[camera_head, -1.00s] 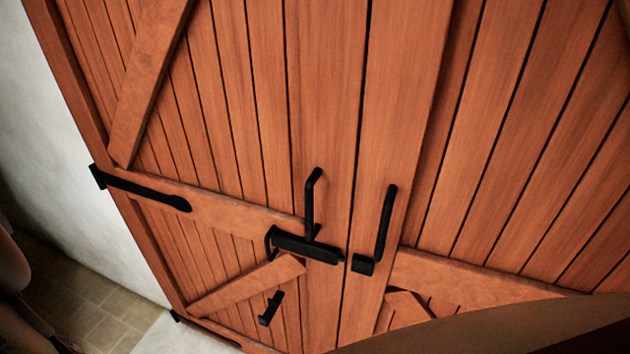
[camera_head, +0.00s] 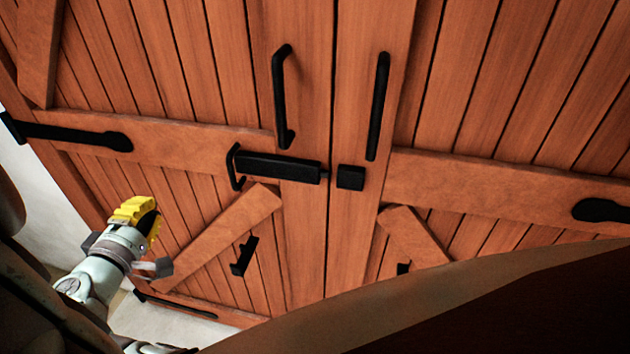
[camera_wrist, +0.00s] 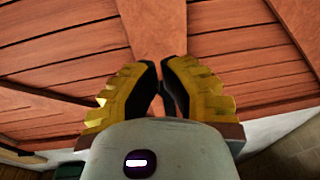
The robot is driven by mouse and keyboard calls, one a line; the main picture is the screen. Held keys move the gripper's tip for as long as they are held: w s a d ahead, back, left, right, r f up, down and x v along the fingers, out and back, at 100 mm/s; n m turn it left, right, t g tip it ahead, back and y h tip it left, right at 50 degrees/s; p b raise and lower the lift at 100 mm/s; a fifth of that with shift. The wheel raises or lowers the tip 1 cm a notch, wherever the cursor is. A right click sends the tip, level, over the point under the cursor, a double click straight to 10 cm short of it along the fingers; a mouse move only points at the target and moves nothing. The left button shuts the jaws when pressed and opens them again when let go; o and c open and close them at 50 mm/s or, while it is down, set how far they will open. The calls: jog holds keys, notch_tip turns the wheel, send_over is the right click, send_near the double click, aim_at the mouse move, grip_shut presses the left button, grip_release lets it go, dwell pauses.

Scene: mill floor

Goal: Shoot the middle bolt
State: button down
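The middle bolt (camera_head: 280,167) is a black bar in a housing on the left door leaf, with a bent handle (camera_head: 236,167) at its left end. Its right tip stops short of the black keeper (camera_head: 350,177) on the right leaf, leaving a small gap at the door seam. My gripper (camera_head: 150,213), with yellow fingers, is at the lower left, left of and below the bolt, touching nothing that I can see. In the wrist view my gripper (camera_wrist: 161,70) has its black pads almost together with nothing between them, facing wooden planks and a brace.
Two upright black pull handles (camera_head: 283,97) (camera_head: 378,107) stand out above the bolt. A smaller black fitting (camera_head: 243,256) is lower on the left leaf. A strap hinge (camera_head: 75,134) is at the left. A large brown curved shape covers the lower right.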

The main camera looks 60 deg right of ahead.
jog(key=shift+s+d+r+m+g+h+b, duration=0.2)
jog(key=shift+s+d+m+g+h+b, duration=0.35)
jog(key=shift+s+d+m+g+h, duration=0.6)
jog(key=shift+s, duration=0.1)
jog(key=d+p, duration=0.5)
jog(key=d, duration=0.6)
jog(key=shift+s+d+p, duration=0.15)
jog(key=shift+d+p, duration=0.2)
jog(key=shift+p, duration=0.05)
jog(key=shift+s+f, duration=0.1)
